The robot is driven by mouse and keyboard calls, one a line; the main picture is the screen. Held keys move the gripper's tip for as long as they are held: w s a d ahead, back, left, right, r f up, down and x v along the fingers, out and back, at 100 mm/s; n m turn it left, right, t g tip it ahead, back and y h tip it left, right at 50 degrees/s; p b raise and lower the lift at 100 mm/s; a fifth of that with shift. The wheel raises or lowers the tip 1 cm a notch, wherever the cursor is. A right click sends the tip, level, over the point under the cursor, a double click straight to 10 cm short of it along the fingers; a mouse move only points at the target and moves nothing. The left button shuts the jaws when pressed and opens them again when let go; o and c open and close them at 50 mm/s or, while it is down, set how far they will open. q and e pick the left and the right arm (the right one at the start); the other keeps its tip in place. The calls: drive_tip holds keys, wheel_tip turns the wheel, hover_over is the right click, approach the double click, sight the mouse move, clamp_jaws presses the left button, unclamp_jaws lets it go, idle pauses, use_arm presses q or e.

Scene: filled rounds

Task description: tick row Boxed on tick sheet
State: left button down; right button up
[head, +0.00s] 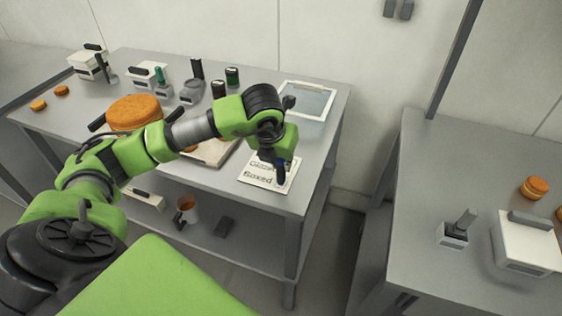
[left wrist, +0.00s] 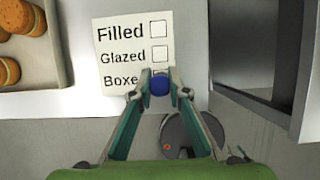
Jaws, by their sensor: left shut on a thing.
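The white tick sheet (head: 254,183) lies near the front right corner of the left table. In the left wrist view the sheet (left wrist: 106,38) reads Filled, Glazed and Boxed, one row under another. The Filled and Glazed boxes look empty. The Boxed row's box is mostly hidden behind my fingertips. My left gripper (head: 281,169) is over the sheet, its fingers (left wrist: 160,92) shut on a blue pen (left wrist: 159,85). I cannot tell whether the pen's tip touches the paper. My right gripper is not in view.
A tray (left wrist: 60,72) of filled rounds is left of the sheet. A framed panel (head: 306,99) lies behind it. A big orange round (head: 133,111), bottles and stamps stand further left. A mug (head: 187,210) is on the lower shelf. A gap separates the right table (head: 450,180).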

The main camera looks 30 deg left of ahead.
use_arm(q)
drive_tip(key=shift+f+b, duration=0.1)
drive_tip(key=shift+b, duration=0.25)
idle(0.7)
idle(0.6)
drive_tip(key=shift+r+p, duration=1.75)
drive_tip(key=shift+r, duration=1.85)
